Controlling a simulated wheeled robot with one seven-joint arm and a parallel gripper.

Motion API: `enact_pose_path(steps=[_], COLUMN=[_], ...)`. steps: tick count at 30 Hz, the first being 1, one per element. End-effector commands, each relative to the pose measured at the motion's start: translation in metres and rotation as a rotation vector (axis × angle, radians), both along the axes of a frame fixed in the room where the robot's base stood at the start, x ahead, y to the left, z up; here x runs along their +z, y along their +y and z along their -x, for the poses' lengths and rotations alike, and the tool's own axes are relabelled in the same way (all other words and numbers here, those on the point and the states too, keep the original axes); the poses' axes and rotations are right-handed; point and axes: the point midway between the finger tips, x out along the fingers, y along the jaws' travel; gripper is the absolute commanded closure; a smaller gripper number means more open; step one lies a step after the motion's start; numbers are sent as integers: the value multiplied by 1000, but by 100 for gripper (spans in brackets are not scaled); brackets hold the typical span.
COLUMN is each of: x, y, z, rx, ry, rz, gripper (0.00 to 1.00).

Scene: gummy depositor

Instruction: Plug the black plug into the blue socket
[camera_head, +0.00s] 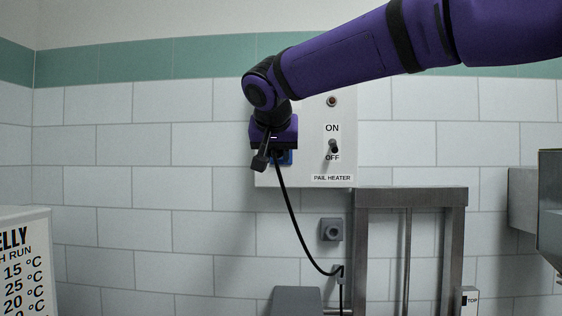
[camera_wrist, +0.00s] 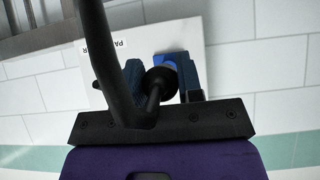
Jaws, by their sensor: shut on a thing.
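My gripper (camera_head: 275,155) is in front of the white heater panel, at its lower left. In the wrist view its two dark blue fingers (camera_wrist: 162,80) are closed around the black plug (camera_wrist: 160,84). The plug's round back faces the wrist camera, and its cable (camera_wrist: 112,70) bends away from it. The blue socket (camera_wrist: 172,59) shows right behind the plug, between the fingers. In the head view only a small part of the blue socket (camera_head: 286,159) shows beside my gripper. The plug's front is hidden, so I cannot tell whether it is in the socket or just short of it.
The panel (camera_head: 305,180) has an ON/OFF switch (camera_head: 333,146) and a PAIL HEATER label. The cable hangs down to a small grey fitting (camera_head: 339,272). A grey socket (camera_head: 331,229) is on the wall below. A metal frame (camera_head: 410,197) stands at lower right.

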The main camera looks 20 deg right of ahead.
Motion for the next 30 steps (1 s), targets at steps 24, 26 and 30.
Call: enact_pose_path(steps=[24, 26, 30], x=[0, -1, -1], y=[-18, -20, -23], z=[-42, -46, -53], rx=[-2, -1, -1], ry=[1, 1, 1], rz=[1, 2, 2], gripper=[100, 100, 100])
